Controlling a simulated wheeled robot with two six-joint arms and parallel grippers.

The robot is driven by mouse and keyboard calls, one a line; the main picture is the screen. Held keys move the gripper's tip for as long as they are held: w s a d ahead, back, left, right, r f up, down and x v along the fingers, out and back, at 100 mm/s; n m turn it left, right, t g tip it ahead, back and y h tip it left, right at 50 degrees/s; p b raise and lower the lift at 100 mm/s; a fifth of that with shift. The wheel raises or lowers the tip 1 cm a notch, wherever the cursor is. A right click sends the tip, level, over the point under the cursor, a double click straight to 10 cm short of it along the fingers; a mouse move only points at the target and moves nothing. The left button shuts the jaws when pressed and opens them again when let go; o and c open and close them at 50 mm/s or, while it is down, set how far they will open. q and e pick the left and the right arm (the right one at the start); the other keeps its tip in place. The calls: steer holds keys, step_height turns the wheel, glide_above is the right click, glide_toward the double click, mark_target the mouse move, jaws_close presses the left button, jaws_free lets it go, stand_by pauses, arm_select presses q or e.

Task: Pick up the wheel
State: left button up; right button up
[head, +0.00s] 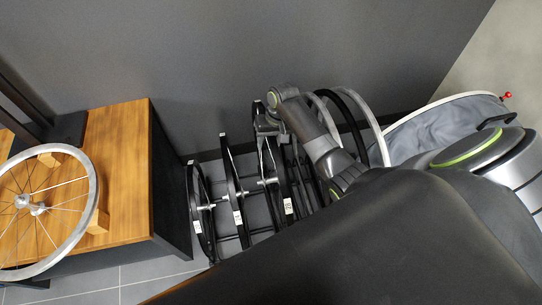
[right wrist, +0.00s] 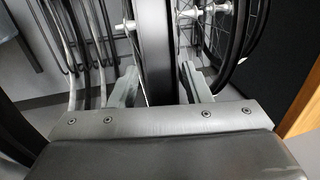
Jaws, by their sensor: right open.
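Several wheels with black tyres stand upright side by side in a floor rack in the head view, among them a wheel with a white label (head: 238,215) and one further left (head: 196,215). My right gripper (head: 266,124) is over the top of a wheel in this row. In the right wrist view its two fingers (right wrist: 160,88) are open on either side of a black tyre (right wrist: 156,45), which stands between them. Contact with the tyre cannot be told. That wheel's lower part is partly hidden. My left gripper is not in view.
A silver wheel rim (head: 91,205) lies tilted on a wooden-topped bench (head: 128,150) at the left. More wheels (right wrist: 228,40) stand close beside the straddled one. A grey fabric bin (head: 425,130) is at the right. A dark wall (head: 210,60) rises behind the rack.

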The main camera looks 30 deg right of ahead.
jaws_close()
steer(key=shift+w+r, duration=0.1)
stand_by(1.3)
